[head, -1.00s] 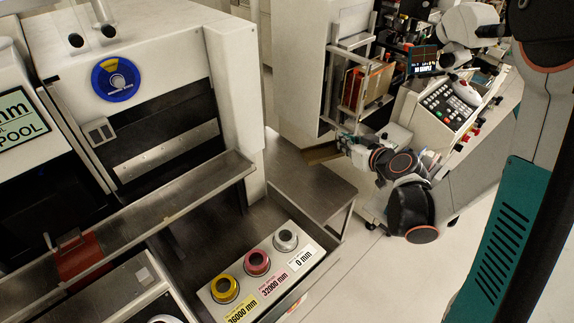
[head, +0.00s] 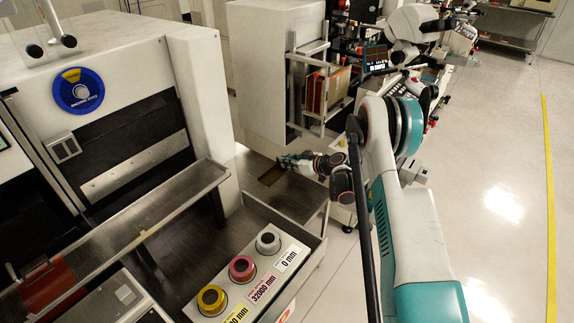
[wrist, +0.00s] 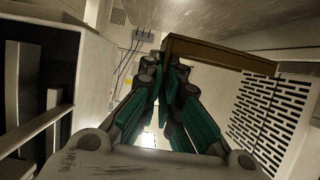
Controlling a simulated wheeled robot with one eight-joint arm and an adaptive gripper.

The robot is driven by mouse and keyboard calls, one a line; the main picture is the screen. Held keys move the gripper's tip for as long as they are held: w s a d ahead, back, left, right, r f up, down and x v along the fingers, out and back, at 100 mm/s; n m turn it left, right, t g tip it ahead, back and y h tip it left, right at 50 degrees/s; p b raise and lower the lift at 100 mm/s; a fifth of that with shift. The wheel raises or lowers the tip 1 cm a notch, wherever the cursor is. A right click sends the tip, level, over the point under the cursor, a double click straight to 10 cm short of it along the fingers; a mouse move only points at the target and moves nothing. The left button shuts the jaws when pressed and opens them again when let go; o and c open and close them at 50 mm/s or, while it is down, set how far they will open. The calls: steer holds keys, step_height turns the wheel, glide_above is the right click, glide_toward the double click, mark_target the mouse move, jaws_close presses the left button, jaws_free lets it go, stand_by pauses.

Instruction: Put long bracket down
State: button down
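The long bracket (head: 271,175) is a dark brown bar. In the head view it is at the grey metal table (head: 300,200) below the white machine; I cannot tell whether it touches the table. My gripper (head: 284,161) is right beside it, at the bracket's upper end. In the wrist view the bracket (wrist: 220,54) stretches to the right from my fingertips (wrist: 168,62). The fingers are close together and appear shut on its left end. The exact contact is hidden behind the fingers.
A white machine with an orange magazine (head: 318,90) in its frame stands behind the table. A box with yellow, pink and silver spools (head: 242,268) is in front. The large white machine (head: 120,60) borders the left. Open floor lies to the right.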

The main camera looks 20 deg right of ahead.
steer(key=shift+w+f+b, duration=0.1)
steer(key=shift+f+b, duration=1)
steer(key=shift+f, duration=2.5)
steer(key=shift+f, duration=0.6)
steer(key=c, duration=1.7)
jaws_free()
steer(key=shift+r, duration=0.1)
step_height(320, 180, up, 10)
steer(key=shift+f, duration=0.1)
